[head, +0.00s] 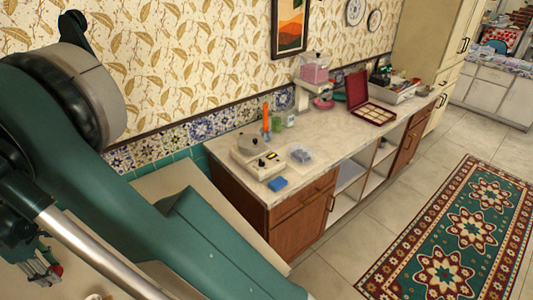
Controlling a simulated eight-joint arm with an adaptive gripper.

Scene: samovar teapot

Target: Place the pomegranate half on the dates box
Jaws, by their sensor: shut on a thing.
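My gripper (38,268) is at the lower left, low over a pale surface and partly behind my own arm. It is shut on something. A small red patch shows at its tip, which fits the pomegranate half (57,270), but most of it is hidden. I cannot make out a dates box for certain. An open dark red box (371,107) with a divided pale inside stands far off on the counter; I cannot tell what it holds.
A patterned rug (455,235) lies on the tiled floor. My arm covers much of the left.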

